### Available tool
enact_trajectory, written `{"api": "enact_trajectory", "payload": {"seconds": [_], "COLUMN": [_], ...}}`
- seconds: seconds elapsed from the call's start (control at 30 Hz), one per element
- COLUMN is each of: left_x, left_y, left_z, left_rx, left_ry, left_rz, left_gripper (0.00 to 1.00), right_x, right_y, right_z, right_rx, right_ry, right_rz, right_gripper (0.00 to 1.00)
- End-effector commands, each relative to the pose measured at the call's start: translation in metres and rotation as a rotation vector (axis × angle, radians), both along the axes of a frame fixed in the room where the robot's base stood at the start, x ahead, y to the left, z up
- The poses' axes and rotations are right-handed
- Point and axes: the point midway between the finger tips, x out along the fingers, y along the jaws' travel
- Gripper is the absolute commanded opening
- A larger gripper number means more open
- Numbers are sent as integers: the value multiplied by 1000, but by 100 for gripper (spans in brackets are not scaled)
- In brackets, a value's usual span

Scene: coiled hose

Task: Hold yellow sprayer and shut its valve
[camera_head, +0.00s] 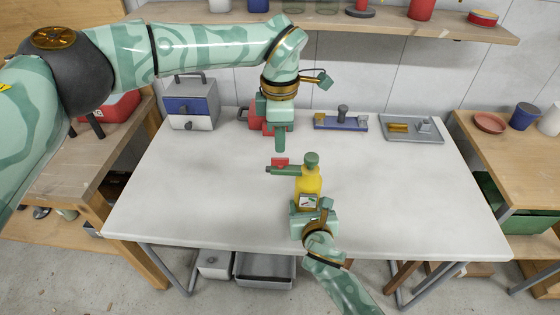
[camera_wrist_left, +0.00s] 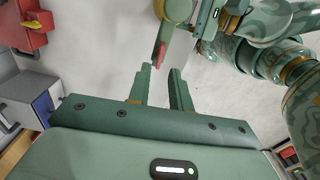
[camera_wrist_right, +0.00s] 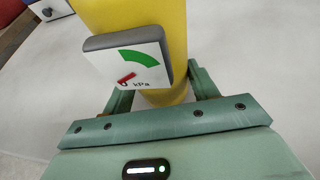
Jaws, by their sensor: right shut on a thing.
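The yellow sprayer (camera_head: 309,182) stands upright near the middle of the white table. Its green nozzle (camera_head: 288,171) points left and carries a red valve handle (camera_head: 280,161), which also shows in the left wrist view (camera_wrist_left: 160,54). A white gauge (camera_wrist_right: 130,62) with a green band and red needle faces the right wrist view. My right gripper (camera_wrist_right: 160,88) is shut on the sprayer's yellow body, low on it. My left gripper (camera_head: 280,150) points down just above the valve handle, apart from it. Its fingers (camera_wrist_left: 161,68) are open with a narrow, empty gap.
A grey-blue box (camera_head: 191,104), a red case (camera_head: 254,119), a blue holder (camera_head: 341,122) and a grey tray (camera_head: 411,128) stand along the table's back edge. A wooden shelf (camera_head: 340,20) hangs above. The table's left and right parts are clear.

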Motion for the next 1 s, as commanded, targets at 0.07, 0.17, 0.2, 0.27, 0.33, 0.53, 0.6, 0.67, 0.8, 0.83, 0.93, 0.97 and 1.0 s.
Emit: {"api": "enact_trajectory", "payload": {"seconds": [0.07, 0.17, 0.2, 0.27, 0.33, 0.53, 0.6, 0.67, 0.8, 0.83, 0.93, 0.97, 1.0], "left_x": [0, 0, 0, 0, 0, 0, 0, 0, 0, 0, -1, -1, -1], "left_y": [0, 0, 0, 0, 0, 0, 0, 0, 0, 0, 0, 0, 0], "left_z": [6, 10, 11, 11, 11, 11, 11, 11, 11, 12, 16, 17, 20], "left_rx": [0, 0, 0, 0, 0, 0, 0, 0, 0, 0, 0, 0, 0], "left_ry": [-1, 0, 0, 0, 0, 0, 0, 0, 0, -1, -3, -4, -5], "left_rz": [0, 0, 0, 0, 0, 0, 0, 0, 0, 0, 0, 0, 0], "left_gripper": [21, 21, 21, 21, 21, 21, 21, 21, 21, 21, 21, 21, 21], "right_x": [-1, -1, -1, -1, -1, 0, 0, 0, -1, -2, -5, -7, -10], "right_y": [-1, -1, -1, -1, -1, 0, 0, 0, 0, -1, -1, -2, -2], "right_z": [-2, -2, -2, -2, -2, -1, 0, 0, -1, 0, 3, 4, 6], "right_rx": [-1, -1, -1, -1, -1, -1, -1, 0, -1, -1, -1, 0, -1], "right_ry": [3, 3, 3, 3, 3, 1, 1, 1, 2, 2, 1, 0, 0], "right_rz": [-1, -1, -1, -1, -1, -1, -1, 0, -1, -1, -1, -1, -1], "right_gripper": [25, 25, 25, 25, 25, 84, 84, 84, 84, 84, 84, 84, 84]}}
